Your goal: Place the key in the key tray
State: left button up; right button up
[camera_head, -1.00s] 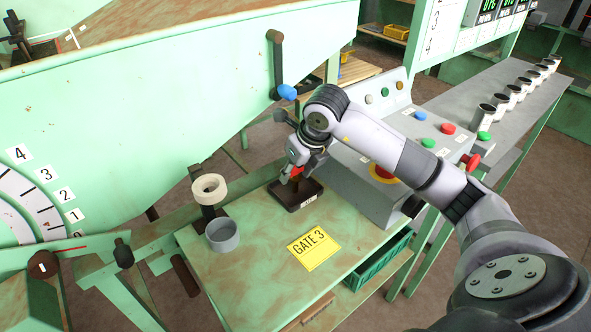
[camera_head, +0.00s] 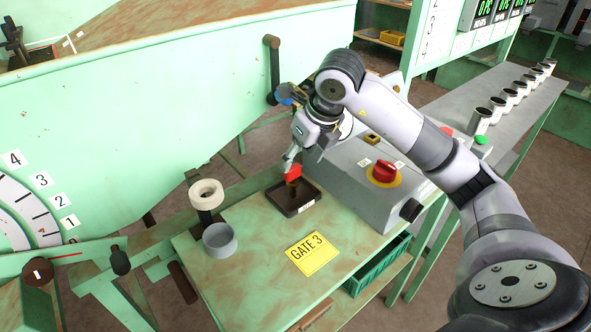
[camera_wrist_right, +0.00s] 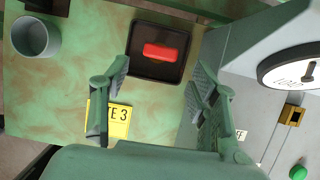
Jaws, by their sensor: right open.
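The key (camera_head: 293,174) has a red head and a darker brownish part below it. It appears to stand in the dark rectangular key tray (camera_head: 304,205) on the green table. In the right wrist view the red head of the key (camera_wrist_right: 165,52) lies within the rim of the key tray (camera_wrist_right: 142,71). My right gripper (camera_head: 291,160) is just above the key. In the wrist view its two fingers (camera_wrist_right: 161,70) are wide apart with nothing between them. Whether a fingertip touches the key is unclear. My left gripper is out of view.
A grey control box (camera_head: 350,195) with a red knob stands right of the tray. A grey cup (camera_head: 219,240) and a cream ring on a post (camera_head: 207,194) stand left. A yellow GATE 3 label (camera_head: 313,253) lies in front, with bare tabletop around it.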

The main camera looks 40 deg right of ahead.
jog(key=v, duration=0.4)
jog(key=shift+r, duration=0.1)
dwell(0.4)
